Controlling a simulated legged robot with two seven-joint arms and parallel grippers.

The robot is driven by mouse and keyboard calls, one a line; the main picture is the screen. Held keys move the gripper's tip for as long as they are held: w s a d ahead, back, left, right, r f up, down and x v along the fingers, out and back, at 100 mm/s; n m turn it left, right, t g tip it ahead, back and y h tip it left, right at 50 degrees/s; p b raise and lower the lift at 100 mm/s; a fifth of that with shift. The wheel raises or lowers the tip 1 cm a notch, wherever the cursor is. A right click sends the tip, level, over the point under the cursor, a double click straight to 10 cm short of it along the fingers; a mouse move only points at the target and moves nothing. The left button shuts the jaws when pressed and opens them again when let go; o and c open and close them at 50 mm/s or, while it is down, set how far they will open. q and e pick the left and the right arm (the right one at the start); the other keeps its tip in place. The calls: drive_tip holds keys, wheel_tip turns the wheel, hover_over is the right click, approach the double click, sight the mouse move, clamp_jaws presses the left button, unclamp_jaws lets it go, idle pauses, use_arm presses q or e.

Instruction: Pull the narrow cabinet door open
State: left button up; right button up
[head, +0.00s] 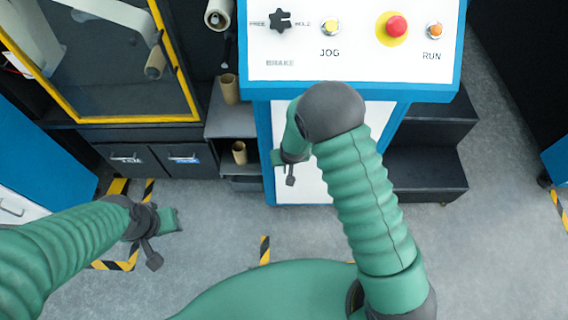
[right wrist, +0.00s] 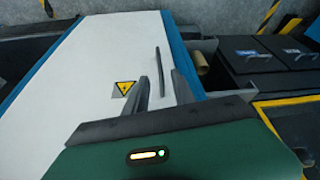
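The narrow cabinet (head: 268,183) is blue and stands under the sloping control panel. Its white door (head: 312,188) looks shut and is partly hidden behind my right arm. In the right wrist view the white door (right wrist: 95,75) has a slim dark upright handle (right wrist: 161,68) and a yellow warning sign. My right gripper (right wrist: 160,80) is open, its two grey fingers on either side of the handle's lower end; I cannot tell whether they touch it. In the head view my right gripper (head: 287,172) is at the door's left part. My left gripper (head: 160,240) hangs over the floor at left, away from the cabinet.
The control panel (head: 350,68) with buttons overhangs the cabinet. Dark steps (head: 425,170) stand to its right. Shelves with cardboard tubes (head: 239,152) and dark drawers (head: 185,160) are to its left.

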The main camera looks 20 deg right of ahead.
hover_over(285, 172)
drive_tip(key=f, duration=0.5)
drive_tip(key=f+b, duration=0.1)
drive_tip(key=f, duration=0.1)
drive_tip(key=shift+w+f, duration=0.3)
drive_tip(key=shift+f, duration=0.05)
clamp_jaws()
idle(0.7)
